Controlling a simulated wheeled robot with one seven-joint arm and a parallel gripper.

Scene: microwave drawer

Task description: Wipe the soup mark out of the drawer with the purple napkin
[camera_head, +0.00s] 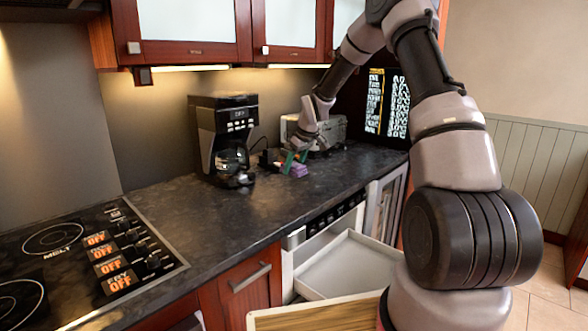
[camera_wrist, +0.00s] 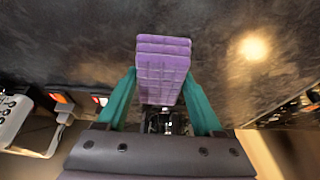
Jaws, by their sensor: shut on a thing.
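The purple napkin (camera_wrist: 163,68) is folded into a thick block. In the wrist view my gripper (camera_wrist: 163,90) has its two green fingers shut on the napkin's sides. In the head view my gripper (camera_head: 292,158) is low over the dark counter, with the napkin (camera_head: 295,170) at its tips. I cannot tell whether the napkin still touches the counter. The drawer (camera_head: 345,268) is pulled out below the counter, with a pale, empty-looking inside. No soup mark is clear in the part of the drawer that shows; my arm hides its right side.
A coffee maker (camera_head: 225,138) stands left of my gripper, and a toaster (camera_head: 325,132) stands close behind it. The stove top (camera_head: 75,255) is at the left. The counter's middle is clear.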

